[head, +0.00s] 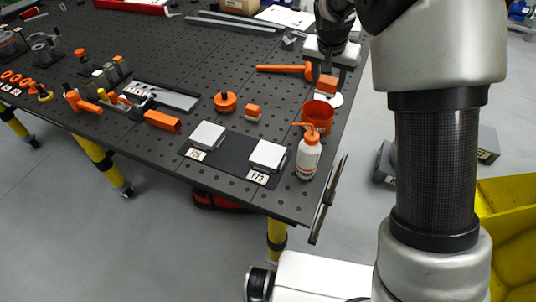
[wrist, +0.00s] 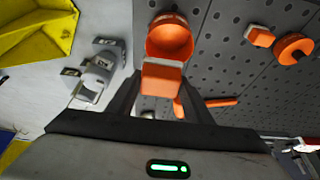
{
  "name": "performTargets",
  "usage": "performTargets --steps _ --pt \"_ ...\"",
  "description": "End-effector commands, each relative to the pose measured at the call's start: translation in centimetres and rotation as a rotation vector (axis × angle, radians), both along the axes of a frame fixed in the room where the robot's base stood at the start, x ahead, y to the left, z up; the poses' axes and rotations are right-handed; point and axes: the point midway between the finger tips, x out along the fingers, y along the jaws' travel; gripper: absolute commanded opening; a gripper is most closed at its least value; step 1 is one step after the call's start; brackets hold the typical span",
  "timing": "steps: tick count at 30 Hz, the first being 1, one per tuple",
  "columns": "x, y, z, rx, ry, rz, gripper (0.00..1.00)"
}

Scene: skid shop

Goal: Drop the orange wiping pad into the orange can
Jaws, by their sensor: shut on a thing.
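The orange wiping pad (head: 327,84) is a small orange block held between the fingers of my gripper (head: 329,78). In the wrist view the pad (wrist: 161,83) sits between the two dark fingertips. The orange can (head: 318,116) stands upright on the table near its right edge, just in front of and below the pad. In the wrist view the can (wrist: 170,38) shows its open mouth beyond the pad, and the pad's far edge lies close to its rim in the picture. The height of the pad above the can is hard to tell.
A white bottle with an orange spout (head: 308,158) stands just in front of the can. A second small orange block (head: 253,111) and an orange round part (head: 225,102) lie to the left. An orange-handled tool (head: 282,69) lies behind. Two pale blocks sit on a dark mat (head: 231,160).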

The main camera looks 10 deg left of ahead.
Motion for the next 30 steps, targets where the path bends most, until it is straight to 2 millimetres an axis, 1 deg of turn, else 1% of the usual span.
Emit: performTargets --steps 1,9,13,20,21,23,24,30 --pt "0.0 0.0 -1.0 0.0 0.001 0.0 0.25" --pt "0.0 0.0 -4.0 0.0 0.0 0.001 0.25" --pt "0.0 0.0 -4.5 0.0 -0.001 0.001 0.25" --pt "0.0 0.0 -4.5 0.0 -0.001 0.001 0.25" --pt "0.0 0.0 -4.5 0.0 -0.001 0.001 0.51" --pt "0.0 0.0 -4.5 0.0 -0.001 0.001 0.61" --pt "0.0 0.0 -4.5 0.0 -0.001 0.001 0.68" --pt "0.0 0.0 -4.5 0.0 -0.001 0.001 0.68"
